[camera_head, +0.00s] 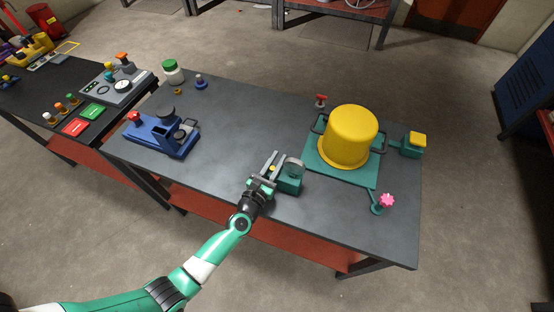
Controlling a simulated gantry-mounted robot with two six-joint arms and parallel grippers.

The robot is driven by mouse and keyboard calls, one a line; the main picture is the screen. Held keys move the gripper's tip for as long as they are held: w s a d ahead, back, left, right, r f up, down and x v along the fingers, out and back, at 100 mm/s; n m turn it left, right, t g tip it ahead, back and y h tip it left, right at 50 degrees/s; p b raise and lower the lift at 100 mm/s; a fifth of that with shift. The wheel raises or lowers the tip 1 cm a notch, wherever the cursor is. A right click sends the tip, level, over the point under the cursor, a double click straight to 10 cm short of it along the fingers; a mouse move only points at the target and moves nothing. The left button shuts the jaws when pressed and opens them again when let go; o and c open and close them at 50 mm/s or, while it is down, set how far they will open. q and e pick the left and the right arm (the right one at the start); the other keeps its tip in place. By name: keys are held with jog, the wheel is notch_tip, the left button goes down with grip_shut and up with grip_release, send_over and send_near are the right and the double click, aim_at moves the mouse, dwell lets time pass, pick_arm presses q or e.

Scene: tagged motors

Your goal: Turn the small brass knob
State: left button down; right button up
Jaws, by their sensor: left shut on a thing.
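The small brass knob (272,168) shows as a yellow spot between the fingers of my left gripper (271,165). It sits at the left side of a small teal box (289,187) with a round, glassy gauge (293,168) on it, near the front middle of the dark table. My left gripper, reaching in from the lower left, is shut on the knob. The fingers hide part of the knob and of the box, so how far the knob is turned cannot be seen. My right gripper is not in view.
Right of the box, a yellow dome (348,135) stands on a teal plate (345,176), with a pink knob (387,201) and a yellow-topped box (412,146) beyond. A blue device (162,136) stands left. The tabletop (225,130) between is clear.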

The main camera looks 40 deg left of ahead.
pick_arm(q)
jog(key=h+b, duration=0.1)
jog(key=m+h+b, duration=0.1)
jog(key=shift+f+b, duration=0.3)
jog(key=shift+b, duration=0.05)
jog(key=shift+d+m+t+h+b, duration=0.1)
jog(key=shift+m+t+h+b, duration=0.2)
jog(key=shift+m+h+b, duration=0.15)
jog(key=shift+d+r+m+h, duration=0.2)
jog(key=shift+m+h, duration=0.25)
jog(key=shift+h, duration=0.3)
jog(key=shift+w+r, duration=0.1)
jog(key=c, duration=0.8)
grip_release()
jog(key=shift+o, duration=0.2)
